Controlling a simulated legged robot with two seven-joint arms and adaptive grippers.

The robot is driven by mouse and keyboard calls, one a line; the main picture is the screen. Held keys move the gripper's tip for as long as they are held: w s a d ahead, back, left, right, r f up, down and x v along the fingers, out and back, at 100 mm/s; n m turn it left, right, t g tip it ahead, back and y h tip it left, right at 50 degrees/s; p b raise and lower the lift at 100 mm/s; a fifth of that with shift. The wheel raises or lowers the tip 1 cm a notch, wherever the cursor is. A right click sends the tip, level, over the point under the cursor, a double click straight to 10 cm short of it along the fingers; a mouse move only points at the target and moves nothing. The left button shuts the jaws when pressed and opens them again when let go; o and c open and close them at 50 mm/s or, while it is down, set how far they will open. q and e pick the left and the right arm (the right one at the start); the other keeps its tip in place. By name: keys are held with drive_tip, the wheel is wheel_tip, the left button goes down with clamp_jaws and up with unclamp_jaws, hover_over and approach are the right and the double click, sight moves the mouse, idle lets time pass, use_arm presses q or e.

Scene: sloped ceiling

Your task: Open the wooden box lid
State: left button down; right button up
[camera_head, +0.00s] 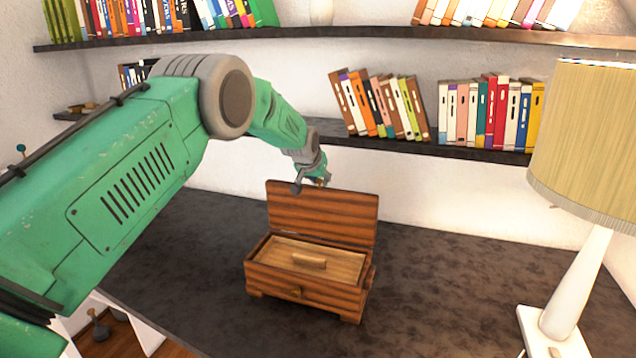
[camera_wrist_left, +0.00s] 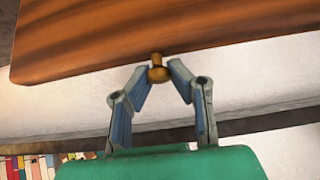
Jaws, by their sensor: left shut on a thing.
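The wooden box (camera_head: 308,296) stands on the dark table. My left gripper (camera_head: 321,181) is at the top edge of the raised lid. In the left wrist view its two fingers (camera_wrist_left: 157,74) are shut on the knob, with the lid's striped wood (camera_wrist_left: 150,35) just beyond. My right gripper is not in view.
A lamp (camera_head: 570,250) with a pale shade stands at the right on the table (camera_head: 440,290). Bookshelves (camera_head: 430,145) with several books run along the wall behind. The table is clear around the box.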

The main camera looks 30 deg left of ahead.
use_arm(q)
drive_tip(key=shift+w+a+r, duration=0.1)
drive_tip(key=shift+w+a, duration=0.15)
drive_tip(key=shift+w, duration=0.1)
drive_tip(key=shift+s, duration=0.1)
idle(1.1)
drive_tip(key=c, duration=1.4)
unclamp_jaws()
drive_tip(key=shift+c, duration=0.2)
drive_tip(key=shift+s+d, duration=0.1)
drive_tip(key=shift+s, duration=0.05)
drive_tip(key=shift+r, duration=0.1)
drive_tip(key=v, duration=1.1)
drive_tip(key=shift+s+d+r, duration=0.15)
drive_tip(key=shift+r, duration=0.15)
